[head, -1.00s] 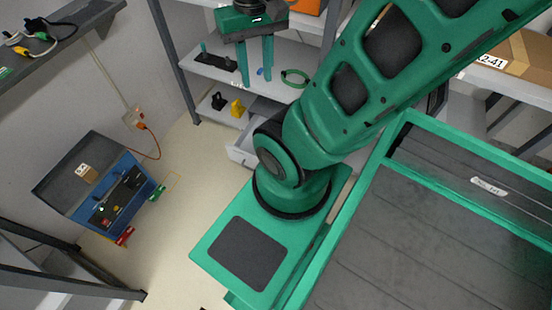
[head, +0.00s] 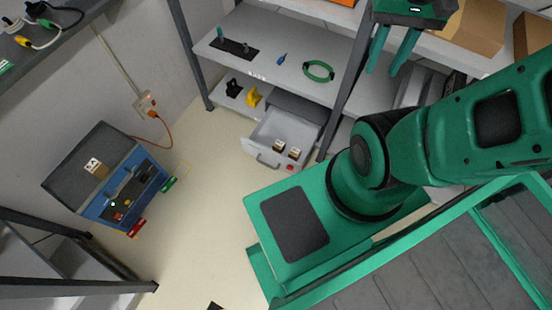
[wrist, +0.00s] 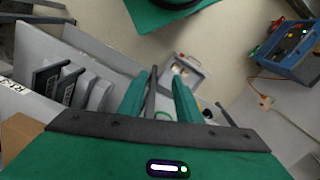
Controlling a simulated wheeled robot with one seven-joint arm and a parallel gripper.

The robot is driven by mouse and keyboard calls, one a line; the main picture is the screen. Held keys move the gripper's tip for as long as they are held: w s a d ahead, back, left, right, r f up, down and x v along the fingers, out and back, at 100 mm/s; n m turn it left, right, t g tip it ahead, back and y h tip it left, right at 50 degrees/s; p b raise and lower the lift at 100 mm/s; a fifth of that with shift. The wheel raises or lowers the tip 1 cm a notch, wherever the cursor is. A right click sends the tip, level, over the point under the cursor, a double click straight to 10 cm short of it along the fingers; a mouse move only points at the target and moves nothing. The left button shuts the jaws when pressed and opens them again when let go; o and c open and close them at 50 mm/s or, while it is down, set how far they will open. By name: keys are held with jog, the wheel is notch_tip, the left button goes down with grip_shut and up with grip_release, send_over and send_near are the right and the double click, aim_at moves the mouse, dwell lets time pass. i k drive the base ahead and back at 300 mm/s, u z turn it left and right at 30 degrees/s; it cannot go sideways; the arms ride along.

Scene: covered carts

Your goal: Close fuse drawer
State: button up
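The fuse drawer (head: 270,155) is a light grey drawer low in the shelf unit, pulled open. It has a handle on its front and a few small fuse-like pieces (head: 287,149) inside. In the wrist view the open drawer (wrist: 198,70) shows small beyond the fingertips. My gripper (head: 388,68) is up to the right of the drawer, in front of the shelves and apart from the drawer. Its two green fingers are spread with nothing held, also in the wrist view (wrist: 160,76).
A dark shelf upright (head: 352,80) stands between the drawer and my gripper. Yellow and black pieces (head: 252,97) sit left of the drawer, and a green ring (head: 318,71) lies on the shelf above. A blue box (head: 120,190) stands left. The floor before the drawer is clear.

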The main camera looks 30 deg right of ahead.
aim_at(296, 132)
jog(key=u, duration=1.55)
jog(key=k, duration=1.25)
jog(key=z, duration=1)
jog(key=i, duration=1)
jog(key=u, duration=0.05)
